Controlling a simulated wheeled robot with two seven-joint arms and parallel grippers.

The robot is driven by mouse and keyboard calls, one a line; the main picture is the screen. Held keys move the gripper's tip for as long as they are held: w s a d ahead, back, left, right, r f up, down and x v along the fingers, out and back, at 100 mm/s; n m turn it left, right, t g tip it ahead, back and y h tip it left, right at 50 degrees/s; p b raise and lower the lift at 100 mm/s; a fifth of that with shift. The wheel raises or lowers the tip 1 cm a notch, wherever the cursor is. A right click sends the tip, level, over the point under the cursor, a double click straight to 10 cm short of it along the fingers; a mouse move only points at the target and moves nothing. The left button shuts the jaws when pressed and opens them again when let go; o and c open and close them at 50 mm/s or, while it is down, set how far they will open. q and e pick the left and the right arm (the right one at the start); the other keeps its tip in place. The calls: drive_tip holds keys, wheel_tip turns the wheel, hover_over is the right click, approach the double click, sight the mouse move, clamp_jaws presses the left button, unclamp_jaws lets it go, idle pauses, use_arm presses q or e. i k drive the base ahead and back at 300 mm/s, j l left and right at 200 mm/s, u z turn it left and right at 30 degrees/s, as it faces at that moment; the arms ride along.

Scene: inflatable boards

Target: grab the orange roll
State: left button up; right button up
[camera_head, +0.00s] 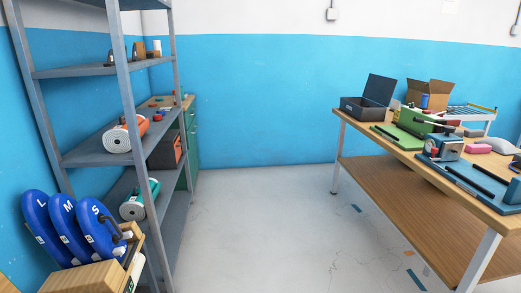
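An orange roll (122,135) with a white, round end face lies on the middle shelf of the grey metal rack at the left. Its white end faces toward me. A rack post stands close beside it and crosses in front of part of it. Neither of my grippers shows in the head view, so their state and their distance from the roll cannot be seen.
A green roll (138,199) lies on the rack's (85,159) lower shelf. Blue boards (66,228) marked L, M and S stand at front left. A wooden workbench (352,117) with tools stands at right. The floor (262,225) between is mostly clear.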

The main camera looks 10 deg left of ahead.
sight(116, 140)
drive_tip(key=i+u, duration=0.35)
drive_tip(key=i, duration=0.55)
drive_tip(key=i+l+u, duration=0.1)
drive_tip(key=i+u, duration=0.3)
drive_tip(key=i, duration=0.5)
